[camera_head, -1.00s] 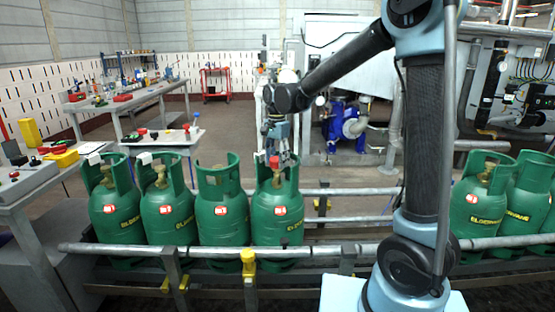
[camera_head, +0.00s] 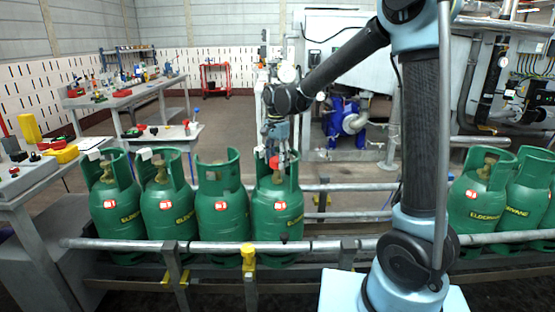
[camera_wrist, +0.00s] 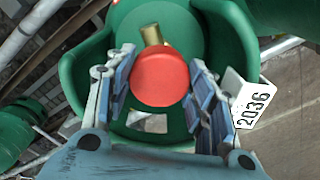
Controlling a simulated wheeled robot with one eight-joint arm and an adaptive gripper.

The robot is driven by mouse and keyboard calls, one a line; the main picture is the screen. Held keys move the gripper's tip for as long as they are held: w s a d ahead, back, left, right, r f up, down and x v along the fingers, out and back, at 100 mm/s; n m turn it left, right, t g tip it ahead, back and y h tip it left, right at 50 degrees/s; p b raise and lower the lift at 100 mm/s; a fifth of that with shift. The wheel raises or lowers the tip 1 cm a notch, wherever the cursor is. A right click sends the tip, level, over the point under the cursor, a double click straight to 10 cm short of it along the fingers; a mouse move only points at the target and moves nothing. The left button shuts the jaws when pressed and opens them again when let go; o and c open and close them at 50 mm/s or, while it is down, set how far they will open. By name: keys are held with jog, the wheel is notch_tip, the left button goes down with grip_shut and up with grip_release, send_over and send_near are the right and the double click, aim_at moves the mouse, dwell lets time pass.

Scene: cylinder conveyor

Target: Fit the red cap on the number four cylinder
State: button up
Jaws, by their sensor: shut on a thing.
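My gripper (camera_head: 276,152) is shut on the red cap (camera_head: 274,162), inside the collar of a green cylinder (camera_head: 277,215). This cylinder stands at the right end of the left-hand row. In the wrist view the red cap (camera_wrist: 160,77) sits between both fingers. The brass valve (camera_wrist: 152,35) of the green cylinder (camera_wrist: 188,137) shows just past the cap's upper edge. I cannot tell whether the cap touches the valve. A white tag reading 2036 (camera_wrist: 248,101) shows beside the right finger.
More green cylinders (camera_head: 222,215) stand close on the left, and others (camera_head: 478,210) on the far right. A metal rail (camera_head: 330,244) runs in front, with a yellow clamp (camera_head: 248,258). Workbenches (camera_head: 128,94) stand at the back left. The conveyor between the groups is clear.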

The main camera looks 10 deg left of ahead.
aim_at(277, 159)
jog(key=shift+f, duration=0.35)
jog(key=o, duration=1)
jog(key=shift+c, duration=0.2)
jog(key=shift+r, duration=0.1)
notch_tip(277, 159, up, 12)
